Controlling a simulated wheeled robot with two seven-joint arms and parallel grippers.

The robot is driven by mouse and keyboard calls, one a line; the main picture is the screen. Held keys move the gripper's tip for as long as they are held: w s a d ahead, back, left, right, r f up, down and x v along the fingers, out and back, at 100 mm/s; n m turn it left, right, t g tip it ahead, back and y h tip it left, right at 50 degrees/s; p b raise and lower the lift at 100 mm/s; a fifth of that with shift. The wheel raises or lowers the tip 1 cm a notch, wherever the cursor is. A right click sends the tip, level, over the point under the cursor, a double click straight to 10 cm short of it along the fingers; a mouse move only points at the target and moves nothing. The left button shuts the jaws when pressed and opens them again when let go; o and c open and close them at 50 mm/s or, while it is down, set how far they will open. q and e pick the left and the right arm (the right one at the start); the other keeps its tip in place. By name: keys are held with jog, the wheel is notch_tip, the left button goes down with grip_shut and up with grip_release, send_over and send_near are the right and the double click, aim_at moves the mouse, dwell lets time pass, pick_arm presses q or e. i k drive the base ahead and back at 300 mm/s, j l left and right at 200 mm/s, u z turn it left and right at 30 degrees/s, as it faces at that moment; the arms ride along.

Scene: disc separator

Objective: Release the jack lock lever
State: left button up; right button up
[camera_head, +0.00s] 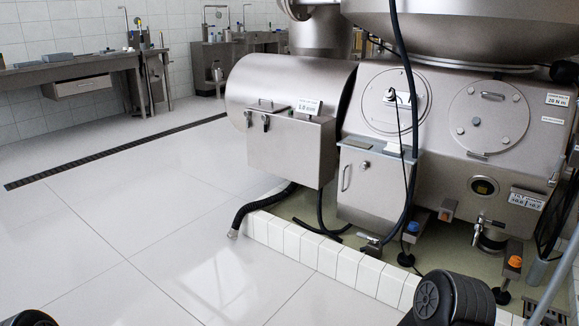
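The steel disc separator (290,85) fills the right half of the head view. I cannot tell for certain which part is the jack lock lever. Low on the machine, a small metal fitting (372,243) sits at the tiled curb. A blue-capped foot (412,228) and an orange-capped foot (515,262) stand near the machine's base. A small valve with a handle (483,225) sticks out between them. Dark rounded parts of my arms show at the bottom left and bottom right edges. Neither gripper shows in the view.
A low white-tiled curb (330,262) borders the machine's base. A black hose (265,205) hangs over it onto the floor. The white floor (150,240) at left is open, crossed by a dark drain channel (110,152). A steel bench (70,72) stands at the back left.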

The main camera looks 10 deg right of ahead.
aim_at(375, 240)
jog(key=i, duration=1.65)
jog(key=i+j+z, duration=0.1)
jog(key=i+z, duration=0.35)
jog(key=i+j+z, duration=0.2)
jog(key=z, duration=0.25)
jog(key=i+z, duration=0.15)
jog(key=z, duration=0.3)
jog(key=i+j+z, duration=0.1)
jog(key=z, duration=0.35)
jog(key=i+j+z, duration=0.1)
jog(key=j+z, duration=0.15)
jog(key=z, duration=0.25)
jog(key=i+j+z, duration=0.1)
jog(key=z, duration=0.35)
jog(key=j+z, duration=0.45)
jog(key=i+j+z, duration=0.15)
jog(key=z, duration=0.25)
